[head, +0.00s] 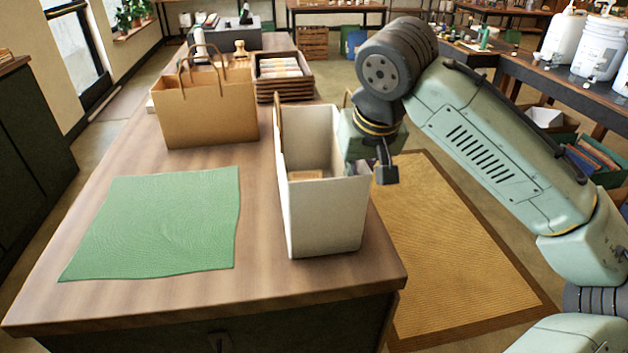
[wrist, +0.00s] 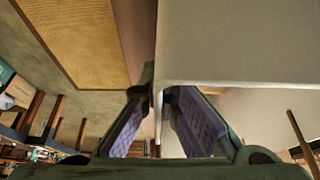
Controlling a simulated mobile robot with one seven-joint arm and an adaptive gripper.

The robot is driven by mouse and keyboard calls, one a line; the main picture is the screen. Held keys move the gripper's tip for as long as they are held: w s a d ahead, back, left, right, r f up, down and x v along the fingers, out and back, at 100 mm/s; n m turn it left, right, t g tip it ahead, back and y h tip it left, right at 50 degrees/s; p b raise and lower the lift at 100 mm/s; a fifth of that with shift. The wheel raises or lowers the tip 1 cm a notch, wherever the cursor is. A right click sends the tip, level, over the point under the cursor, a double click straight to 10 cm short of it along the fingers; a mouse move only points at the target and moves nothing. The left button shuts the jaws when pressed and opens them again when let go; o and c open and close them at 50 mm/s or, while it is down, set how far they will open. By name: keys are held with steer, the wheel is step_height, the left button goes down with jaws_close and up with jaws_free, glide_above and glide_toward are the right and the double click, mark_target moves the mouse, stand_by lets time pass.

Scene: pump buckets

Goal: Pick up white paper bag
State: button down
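The white paper bag (head: 325,215) stands upright and open-topped near the table's right edge. A tan handle (head: 278,125) rises at its left side, and a small brown thing shows inside. My gripper (head: 375,172) is at the bag's right rim, pointing down. In the wrist view, my gripper (wrist: 155,97) has one finger on each side of the bag's thin side wall (wrist: 230,45). The inner pads show and look apart, so it appears open around the wall. Whether a finger touches the wall cannot be told.
A brown paper bag (head: 208,108) stands behind left on the wooden table (head: 265,262). A green mat (head: 155,222) lies on the left, with bare tabletop around it. Stacked dark trays (head: 283,78) are behind. A tan rug (head: 455,245) covers the floor at right.

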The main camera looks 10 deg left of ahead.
steer(key=shift+r, duration=0.2)
stand_by(0.7)
steer(key=shift+r+b, duration=0.6)
steer(key=shift+r, duration=1)
steer(key=s+a+b, duration=0.2)
steer(key=s, duration=0.5)
steer(key=s+a+r+b, duration=0.1)
steer(key=s+a+b, duration=0.1)
steer(key=s, duration=0.6)
steer(key=shift+s+r, duration=0.25)
steer(key=shift+s, duration=0.05)
